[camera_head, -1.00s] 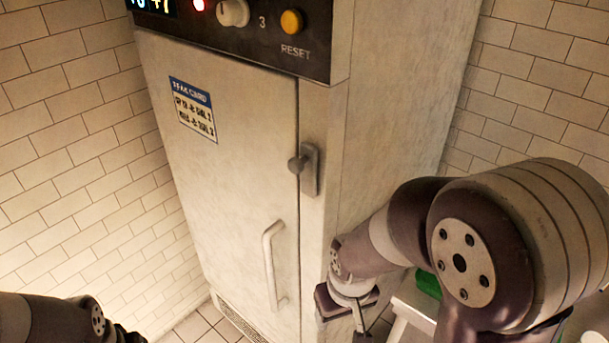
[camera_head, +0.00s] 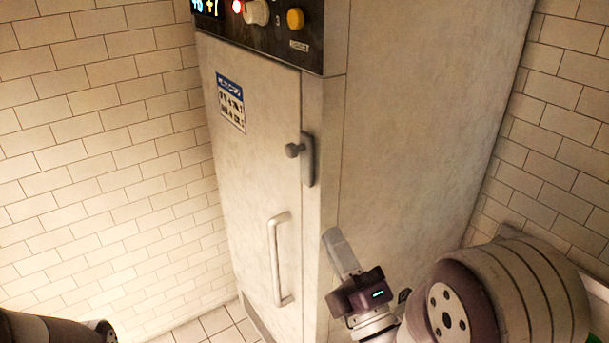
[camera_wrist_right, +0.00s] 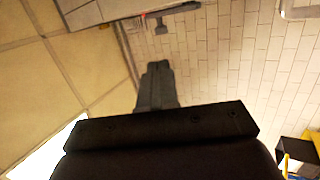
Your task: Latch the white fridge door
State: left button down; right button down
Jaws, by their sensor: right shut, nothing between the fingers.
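The white fridge door (camera_head: 255,180) looks shut or nearly shut against its frame; I cannot tell if a small gap remains. A grey latch (camera_head: 308,158) with a round knob (camera_head: 293,150) sits upright at the door's right edge. The vertical door handle (camera_head: 275,260) is lower down. My right gripper (camera_head: 335,240) is shut and empty, its fingers pointing up by the fridge's front right corner, below and right of the latch and apart from it. Its closed fingers (camera_wrist_right: 155,75) show in the right wrist view. Of my left arm, only a dark part shows; its gripper is out of view.
A control panel (camera_head: 270,42) with a knob and an orange reset button (camera_head: 295,18) is above the door. A blue-headed card (camera_head: 230,103) is on the door. Tiled walls (camera_head: 100,140) stand on both sides. Floor (camera_head: 215,322) shows at the lower left.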

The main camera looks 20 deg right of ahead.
jog(key=p, duration=0.6)
send_near(294, 156)
jog(key=x, duration=0.6)
jog(key=shift+s, duration=0.1)
jog(key=shift+w+a+r, duration=0.1)
jog(key=shift+w, duration=0.4)
